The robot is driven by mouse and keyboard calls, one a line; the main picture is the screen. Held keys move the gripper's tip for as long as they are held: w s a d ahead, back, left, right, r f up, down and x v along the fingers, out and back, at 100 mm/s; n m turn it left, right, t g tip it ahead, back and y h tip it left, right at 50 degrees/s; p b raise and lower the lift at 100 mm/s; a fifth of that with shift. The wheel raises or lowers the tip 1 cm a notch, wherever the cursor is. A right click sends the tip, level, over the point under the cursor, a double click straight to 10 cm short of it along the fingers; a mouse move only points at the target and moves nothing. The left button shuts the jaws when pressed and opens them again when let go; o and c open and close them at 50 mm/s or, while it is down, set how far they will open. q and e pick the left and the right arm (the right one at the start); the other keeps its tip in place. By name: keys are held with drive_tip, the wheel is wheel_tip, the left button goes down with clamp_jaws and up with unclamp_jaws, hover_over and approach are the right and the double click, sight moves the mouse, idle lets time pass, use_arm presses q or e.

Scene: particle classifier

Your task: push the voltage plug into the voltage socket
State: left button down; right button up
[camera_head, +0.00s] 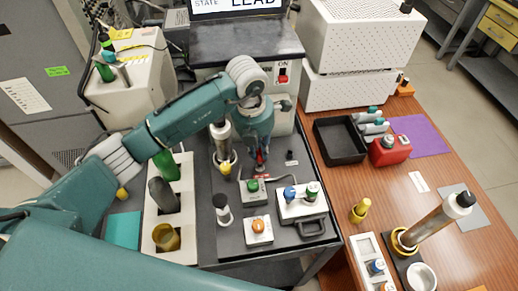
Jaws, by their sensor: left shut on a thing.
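My left gripper (262,154) reaches in from the left and points down over the dark bench top, near the middle of the view. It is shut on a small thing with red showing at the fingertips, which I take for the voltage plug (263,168). The plug is mostly hidden by the fingers. The voltage socket is not clearly seen; a red patch shows just below the fingertips, behind a grey box with a green knob (253,187). I cannot tell whether plug and socket touch. My right gripper is not in view.
A silver cylinder (222,140) stands close left of the gripper. An orange-button box (258,231) and a box with blue and green knobs (302,203) stand in front. A white rack (167,207) is at left. A black tray (340,144) lies on the wooden table at right.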

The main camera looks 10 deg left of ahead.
sight(258, 152)
use_arm(q)
drive_tip(key=shift+f+b, duration=1.45)
drive_tip(key=shift+f, duration=0.05)
drive_tip(key=c, duration=1.6)
unclamp_jaws()
drive_tip(key=shift+o, duration=0.2)
drive_tip(key=shift+r, duration=0.1)
wheel_tip(258, 152, up, 12)
drive_tip(key=s, duration=0.1)
drive_tip(key=shift+a+f, duration=0.2)
drive_tip(key=shift+a, duration=0.25)
drive_tip(key=shift+r, duration=0.1)
